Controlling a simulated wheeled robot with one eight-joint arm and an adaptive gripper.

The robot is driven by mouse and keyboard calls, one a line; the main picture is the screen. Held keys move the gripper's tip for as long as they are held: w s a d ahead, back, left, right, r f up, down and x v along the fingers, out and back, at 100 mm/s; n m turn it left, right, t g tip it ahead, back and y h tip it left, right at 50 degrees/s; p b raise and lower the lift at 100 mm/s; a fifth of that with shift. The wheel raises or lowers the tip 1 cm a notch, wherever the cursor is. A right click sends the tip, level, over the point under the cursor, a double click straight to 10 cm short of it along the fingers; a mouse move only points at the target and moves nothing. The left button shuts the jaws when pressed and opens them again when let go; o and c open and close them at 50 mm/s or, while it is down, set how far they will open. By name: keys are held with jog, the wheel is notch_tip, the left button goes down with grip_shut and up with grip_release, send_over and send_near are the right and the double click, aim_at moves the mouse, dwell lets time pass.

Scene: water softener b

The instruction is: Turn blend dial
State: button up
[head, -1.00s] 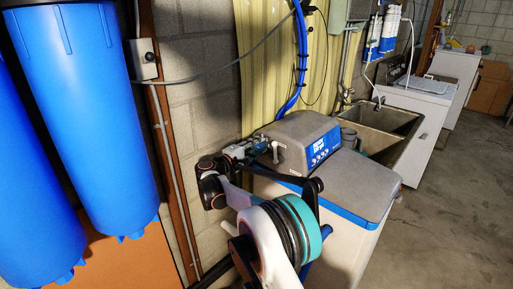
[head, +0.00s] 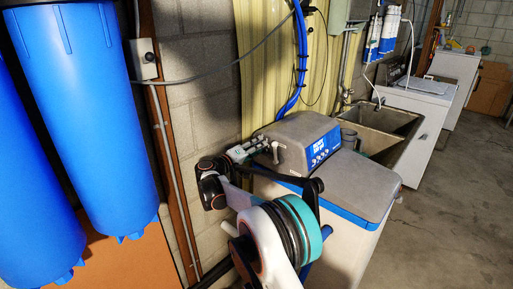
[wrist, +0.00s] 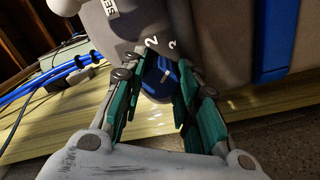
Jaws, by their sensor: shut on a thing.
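The blend dial (wrist: 160,79) is a small blue knob with a pale pointer mark, set on the grey softener head (wrist: 212,25). White numerals are beside it. In the wrist view my gripper (wrist: 157,88) has its green-padded fingers on either side of the dial and is shut on it. In the head view my gripper (head: 246,151) reaches the left side of the softener head (head: 300,140); the dial is hidden there.
The softener cabinet (head: 355,185) with its blue trim stands below the head. A grey lever (head: 275,152) sticks out close to my gripper. Large blue filter housings (head: 85,110) hang at the left. Blue hoses (head: 299,65) run down the wall. Open floor (head: 450,220) lies at the right.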

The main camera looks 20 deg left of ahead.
jog(key=shift+f, duration=0.1)
dwell(0.3)
jog(key=o, duration=1.1)
jog(key=shift+c, duration=0.2)
jog(key=v, duration=1.2)
